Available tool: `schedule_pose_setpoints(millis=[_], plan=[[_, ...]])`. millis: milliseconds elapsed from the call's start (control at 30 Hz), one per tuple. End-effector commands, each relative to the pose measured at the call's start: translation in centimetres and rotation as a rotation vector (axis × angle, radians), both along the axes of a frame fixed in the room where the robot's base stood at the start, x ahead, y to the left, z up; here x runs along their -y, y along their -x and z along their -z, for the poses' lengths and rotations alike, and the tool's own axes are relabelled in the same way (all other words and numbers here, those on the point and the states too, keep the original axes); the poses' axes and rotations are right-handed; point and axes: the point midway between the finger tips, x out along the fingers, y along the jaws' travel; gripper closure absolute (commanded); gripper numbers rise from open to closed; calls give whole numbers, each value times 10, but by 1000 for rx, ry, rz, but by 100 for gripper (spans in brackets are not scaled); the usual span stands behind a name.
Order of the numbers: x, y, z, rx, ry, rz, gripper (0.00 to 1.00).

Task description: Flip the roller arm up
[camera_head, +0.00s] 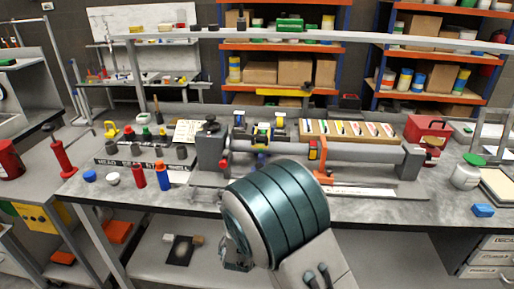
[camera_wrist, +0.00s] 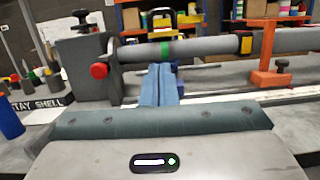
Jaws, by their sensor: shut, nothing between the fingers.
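A long grey tube (camera_head: 275,149) runs level above the bench between a grey block (camera_head: 211,150) on the left and another end block (camera_head: 411,160). In the wrist view the tube (camera_wrist: 205,47) carries a green band (camera_wrist: 166,49), with a dark arched part (camera_wrist: 158,20) behind it. I cannot tell for sure which part is the roller arm. My gripper (camera_wrist: 161,68) is shut and empty, its blue fingers pointing at the tube near the green band. Whether the tips touch anything is unclear.
An orange bracket (camera_wrist: 270,65) with a dark knob stands right of my fingers. A red knob (camera_wrist: 99,71) sticks out of the left block. Red and blue bottles (camera_head: 164,177) stand at the bench's front left. A red box (camera_head: 427,130) is at the right.

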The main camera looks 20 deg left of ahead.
Motion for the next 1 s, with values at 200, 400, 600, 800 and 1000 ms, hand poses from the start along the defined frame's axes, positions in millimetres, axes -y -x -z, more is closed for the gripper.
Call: schedule_pose_setpoints(millis=[200,400,600,800,1000], plan=[[0,-7,-2,-1,-1,3,100],[-7,-37,-10,0,-2,5,100],[-15,-78,-18,-1,-2,5,100],[-21,-105,-36,0,-3,4,100],[-24,-116,-51,-2,-2,3,100]])
